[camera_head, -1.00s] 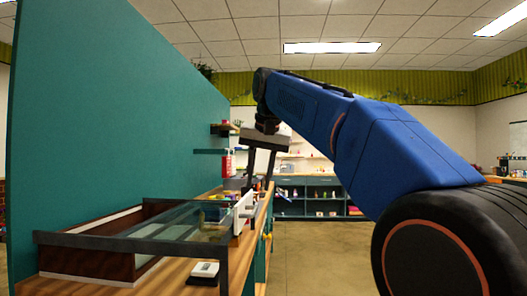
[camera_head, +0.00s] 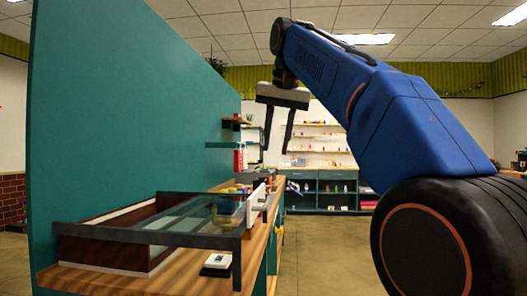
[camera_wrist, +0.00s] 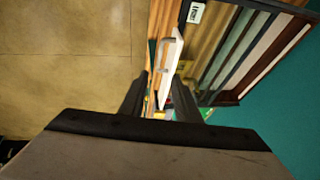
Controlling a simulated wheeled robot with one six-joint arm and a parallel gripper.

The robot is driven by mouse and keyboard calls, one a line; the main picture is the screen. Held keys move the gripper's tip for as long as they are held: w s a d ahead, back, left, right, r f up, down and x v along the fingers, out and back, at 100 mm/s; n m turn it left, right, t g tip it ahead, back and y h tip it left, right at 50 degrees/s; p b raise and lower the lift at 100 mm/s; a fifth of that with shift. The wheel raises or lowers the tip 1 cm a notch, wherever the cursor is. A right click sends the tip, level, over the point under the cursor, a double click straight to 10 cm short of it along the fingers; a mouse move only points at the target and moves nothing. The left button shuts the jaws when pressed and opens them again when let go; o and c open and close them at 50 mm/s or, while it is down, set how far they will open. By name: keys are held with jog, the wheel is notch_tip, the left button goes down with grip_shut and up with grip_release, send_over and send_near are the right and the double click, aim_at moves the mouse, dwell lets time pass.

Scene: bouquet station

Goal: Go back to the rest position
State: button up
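My gripper (camera_head: 277,150) hangs from the end of my blue arm, pointing down, in the head view. Its two dark fingers are spread apart with nothing between them. It is above and beyond the wooden bench (camera_head: 190,279) in the picture, touching nothing. In the wrist view my gripper (camera_wrist: 161,95) also shows both fingers apart and empty. A white upright panel with a handle (camera_wrist: 169,68) and part of the bench lie below and beyond the fingers.
A glass-topped frame (camera_head: 195,212) stands on the bench, with a small white device (camera_head: 217,261) beside it. A tall teal wall (camera_head: 130,115) rises behind. Shelves and cabinets (camera_head: 330,190) stand at the back. The floor (camera_head: 320,255) right of the bench is clear.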

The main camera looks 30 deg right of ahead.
jog(key=s+a+f+n, duration=0.2)
jog(key=s+f, duration=0.5)
jog(key=f, duration=1)
jog(key=s+a+f+n, duration=0.3)
jog(key=s+f, duration=0.4)
jog(key=f, duration=1)
jog(key=s+a+f+n+y, duration=0.1)
jog(key=s+f, duration=0.5)
jog(key=f, duration=1.1)
jog(key=a+n, duration=0.1)
jog(key=a, duration=0.1)
jog(key=shift+s+a+f, duration=0.25)
jog(key=shift+s+a, duration=0.15)
